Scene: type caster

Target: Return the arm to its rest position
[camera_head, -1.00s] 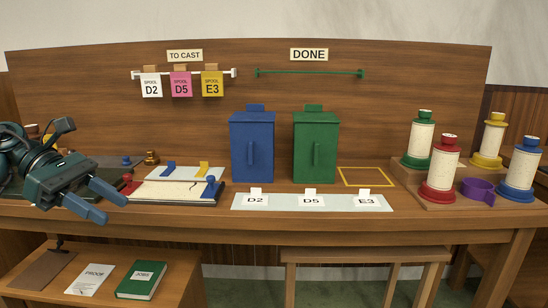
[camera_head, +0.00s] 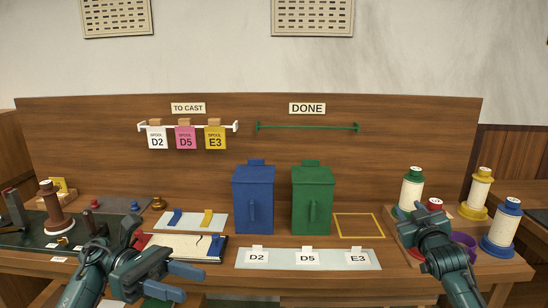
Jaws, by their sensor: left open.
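My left gripper (camera_head: 178,281) is in the lower left, in front of the workbench's front edge. Its two blue fingers are apart with nothing between them. My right gripper (camera_head: 430,212) is at the lower right, in front of the spool tray and overlapping the red spool (camera_head: 435,204). Its fingers are too hard to make out to tell whether they are open or shut. The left arm comes up from the bottom left and the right arm from the bottom right.
A blue bin (camera_head: 254,200) and a green bin (camera_head: 312,200) stand mid-bench behind a label strip (camera_head: 308,265). A yellow square outline (camera_head: 358,226) is empty. Spools stand at right, including a green one (camera_head: 411,190). Tags hang from the white rail (camera_head: 230,126).

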